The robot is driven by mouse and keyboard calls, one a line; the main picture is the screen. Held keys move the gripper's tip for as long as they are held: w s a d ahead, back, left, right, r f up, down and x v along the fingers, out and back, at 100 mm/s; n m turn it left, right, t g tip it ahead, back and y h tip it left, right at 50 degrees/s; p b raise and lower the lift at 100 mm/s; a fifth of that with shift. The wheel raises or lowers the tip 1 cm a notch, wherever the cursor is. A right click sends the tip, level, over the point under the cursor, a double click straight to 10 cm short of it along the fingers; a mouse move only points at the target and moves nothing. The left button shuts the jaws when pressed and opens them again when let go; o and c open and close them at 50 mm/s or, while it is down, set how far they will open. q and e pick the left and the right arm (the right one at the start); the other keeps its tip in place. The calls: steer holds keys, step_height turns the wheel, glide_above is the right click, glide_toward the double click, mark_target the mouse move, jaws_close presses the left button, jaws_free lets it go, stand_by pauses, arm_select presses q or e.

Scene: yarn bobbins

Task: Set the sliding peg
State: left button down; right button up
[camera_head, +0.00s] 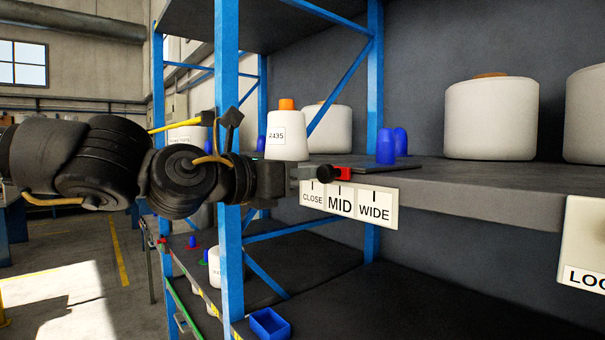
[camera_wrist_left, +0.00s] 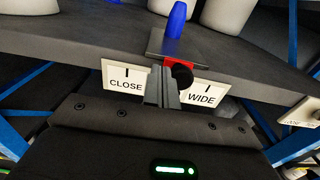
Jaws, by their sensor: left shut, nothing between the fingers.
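The slider has a red tab (camera_head: 344,174) with a black knob (camera_head: 325,174) at the shelf's front edge. In the left wrist view the red tab (camera_wrist_left: 190,65) and black knob (camera_wrist_left: 182,76) sit between the CLOSE and WIDE marks. A dark plate (camera_wrist_left: 172,44) behind the tab carries a blue peg (camera_wrist_left: 176,20). The label strip (camera_head: 340,204) reads CLOSE, MID, WIDE; my fingers hide MID in the wrist view. My left gripper (camera_head: 313,173) is shut and empty, its fingertips just left of the knob; contact cannot be told. My right gripper is not in view.
White bobbins (camera_head: 491,118) and a labelled cone (camera_head: 286,135) stand on the shelf (camera_head: 490,189). A blue upright post (camera_head: 228,110) rises close to my left wrist. Another label (camera_head: 586,260) hangs at the right. A blue bin (camera_head: 270,325) is low down.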

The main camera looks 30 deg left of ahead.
arm_select(q)
steer(key=a+b+v, duration=0.1)
steer(key=b+v, duration=0.1)
steer(key=v, duration=0.6)
steer(key=shift+w+a, duration=0.2)
stand_by(0.3)
stand_by(0.4)
